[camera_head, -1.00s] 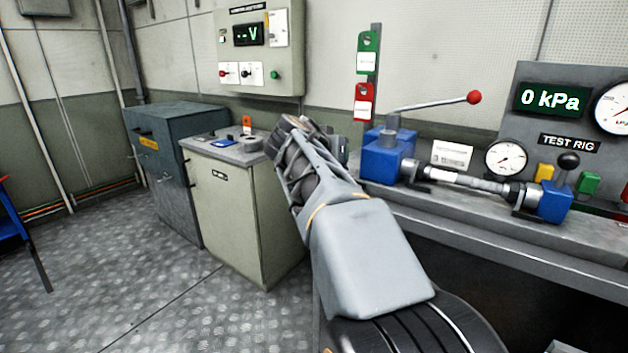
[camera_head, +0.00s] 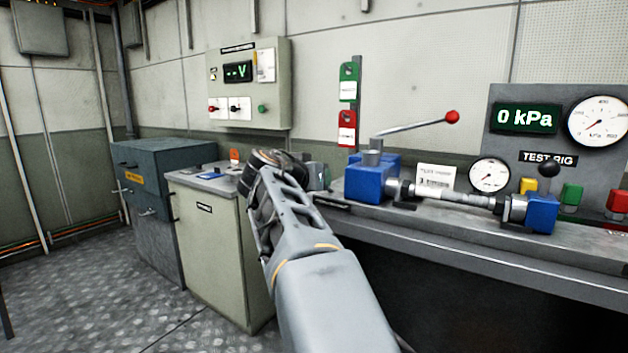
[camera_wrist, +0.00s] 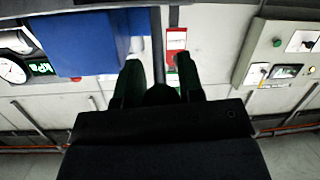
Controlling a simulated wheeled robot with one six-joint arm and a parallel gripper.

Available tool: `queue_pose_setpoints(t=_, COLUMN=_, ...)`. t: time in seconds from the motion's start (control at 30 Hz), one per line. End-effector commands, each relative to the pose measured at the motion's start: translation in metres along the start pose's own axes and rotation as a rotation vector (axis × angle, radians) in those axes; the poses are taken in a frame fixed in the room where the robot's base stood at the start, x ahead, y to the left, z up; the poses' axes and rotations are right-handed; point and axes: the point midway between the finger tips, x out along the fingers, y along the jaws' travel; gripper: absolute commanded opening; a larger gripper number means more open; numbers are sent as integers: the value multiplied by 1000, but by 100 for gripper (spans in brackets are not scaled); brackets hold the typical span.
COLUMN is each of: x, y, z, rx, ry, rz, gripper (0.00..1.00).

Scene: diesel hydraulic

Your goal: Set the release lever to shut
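Two levers show in the head view, and I cannot tell from labels which is the release lever. One is a long metal lever with a red ball (camera_head: 452,117), slanting up to the right from the left blue block (camera_head: 368,182). The other is a short lever with a black knob (camera_head: 549,170), standing about upright on the right blue block (camera_head: 541,213). My gripper (camera_wrist: 160,65) is open and empty in the wrist view, with a large blue surface (camera_wrist: 85,45) beyond it to the left. In the head view my forearm hides most of the gripper, left of the left block.
The bench (camera_head: 470,240) carries a test rig panel (camera_head: 505,150) reading 0 kPa, gauges and coloured blocks. Green (camera_head: 348,82) and red tags (camera_head: 347,129) hang behind. A pale cabinet (camera_head: 210,250) stands left, under a wall panel (camera_head: 270,115).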

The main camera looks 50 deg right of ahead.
Motion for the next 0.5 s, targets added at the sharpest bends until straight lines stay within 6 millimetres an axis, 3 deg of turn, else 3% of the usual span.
queue_pose_setpoints(t=0.23, x=-1, y=0, z=-1, rx=0, ry=3, rz=-1, gripper=56)
queue_pose_setpoints(t=0.5, x=-4, y=-1, z=-1, rx=0, ry=3, rz=-4, gripper=56)
